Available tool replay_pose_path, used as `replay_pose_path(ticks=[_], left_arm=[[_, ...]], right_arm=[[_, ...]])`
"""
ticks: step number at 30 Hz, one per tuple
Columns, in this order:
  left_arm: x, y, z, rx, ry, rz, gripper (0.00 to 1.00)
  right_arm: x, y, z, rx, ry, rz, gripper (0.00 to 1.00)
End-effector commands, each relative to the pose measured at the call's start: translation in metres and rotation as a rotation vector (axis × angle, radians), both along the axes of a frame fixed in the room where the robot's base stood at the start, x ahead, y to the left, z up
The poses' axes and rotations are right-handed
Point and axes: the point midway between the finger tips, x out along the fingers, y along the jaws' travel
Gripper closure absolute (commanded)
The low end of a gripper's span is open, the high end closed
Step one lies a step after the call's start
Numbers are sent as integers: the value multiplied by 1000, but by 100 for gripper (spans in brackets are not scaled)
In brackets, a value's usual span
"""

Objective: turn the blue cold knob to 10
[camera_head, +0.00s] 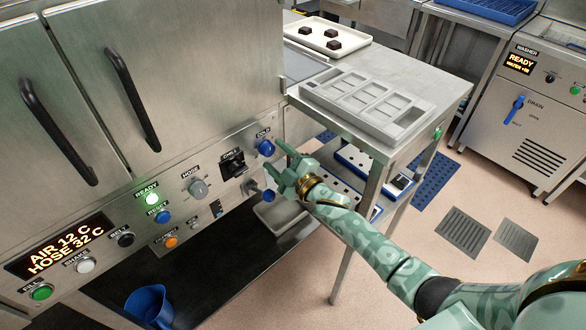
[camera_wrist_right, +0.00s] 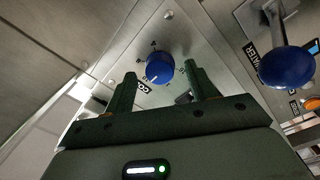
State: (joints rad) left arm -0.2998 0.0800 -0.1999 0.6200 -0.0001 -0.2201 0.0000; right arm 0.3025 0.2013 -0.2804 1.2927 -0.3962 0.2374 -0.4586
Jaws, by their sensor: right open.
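The blue cold knob (camera_head: 265,147) is on the steel control panel, at its right end under the label COLD. In the right wrist view the knob (camera_wrist_right: 159,67) shows a white pointer line and a printed scale around it, too small to read surely. My right gripper (camera_head: 281,163) is open just in front of the panel, near the knob. In the right wrist view its two fingers (camera_wrist_right: 160,90) point at the panel, one to each side below the knob, with nothing visible between them. Whether they touch the panel cannot be told. My left gripper is out of view.
A blue-ended lever (camera_wrist_right: 287,66) is close beside the right gripper. A grey hose knob (camera_head: 198,188) and several buttons line the panel to the left. A steel table (camera_head: 430,84) with a grey mould (camera_head: 366,103) stands right. A blue jug (camera_head: 149,306) stands below.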

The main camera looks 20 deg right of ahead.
Motion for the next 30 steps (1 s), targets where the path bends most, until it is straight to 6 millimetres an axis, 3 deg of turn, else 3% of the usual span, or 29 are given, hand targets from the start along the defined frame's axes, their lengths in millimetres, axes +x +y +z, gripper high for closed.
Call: replay_pose_path(ticks=[5, 12, 18, 24, 30], left_arm=[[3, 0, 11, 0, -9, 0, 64], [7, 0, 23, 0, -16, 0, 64], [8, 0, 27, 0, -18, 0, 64], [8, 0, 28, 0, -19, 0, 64], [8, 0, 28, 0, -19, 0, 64]], right_arm=[[-34, -12, 1, -2, 2, -1, 44], [-97, -33, -3, -2, 2, -1, 44], [-134, -45, -6, -2, 2, -1, 44], [-148, -50, -7, -1, 0, -1, 44], [-149, -50, -7, -1, 0, -1, 44]])
